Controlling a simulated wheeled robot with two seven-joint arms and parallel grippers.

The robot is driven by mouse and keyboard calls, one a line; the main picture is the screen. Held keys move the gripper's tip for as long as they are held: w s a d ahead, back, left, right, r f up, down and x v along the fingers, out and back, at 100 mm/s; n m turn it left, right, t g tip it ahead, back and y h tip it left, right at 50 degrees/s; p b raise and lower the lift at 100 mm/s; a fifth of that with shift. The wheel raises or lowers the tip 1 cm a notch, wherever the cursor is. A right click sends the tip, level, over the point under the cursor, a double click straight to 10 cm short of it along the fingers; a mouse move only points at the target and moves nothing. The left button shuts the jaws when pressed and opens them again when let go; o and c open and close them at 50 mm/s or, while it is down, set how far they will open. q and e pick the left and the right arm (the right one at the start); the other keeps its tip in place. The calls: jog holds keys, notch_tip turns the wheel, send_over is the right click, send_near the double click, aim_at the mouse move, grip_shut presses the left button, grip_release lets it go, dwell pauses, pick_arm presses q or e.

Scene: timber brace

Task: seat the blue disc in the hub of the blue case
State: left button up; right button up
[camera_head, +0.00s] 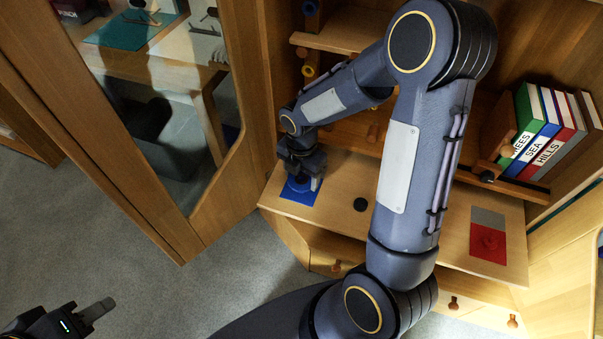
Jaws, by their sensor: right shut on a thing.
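The blue case (303,198) lies flat at the left end of the wooden desk board. My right gripper (303,182) points down over it and is shut on the blue disc (296,185). The disc is at or just above the case, and I cannot tell whether it touches the hub. The hub is hidden under the disc and gripper. My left gripper (96,311) is at the bottom left corner over the floor, far from the case. Only part of its fingers shows, so its opening is unclear.
A red case (488,243) with a grey part lies at the board's right end. Upright books (545,135) stand on the right. A glazed door (165,110) stands open on the left. My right arm covers much of the cabinet.

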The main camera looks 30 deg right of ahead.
jog(key=shift+f+b, duration=0.45)
jog(key=shift+f, duration=0.35)
dwell(1.0)
jog(key=shift+f, duration=0.25)
jog(key=shift+r, duration=0.1)
jog(key=o, duration=1)
jog(key=shift+o, duration=0.2)
notch_tip(320, 180, up, 8)
jog(key=p, duration=0.3)
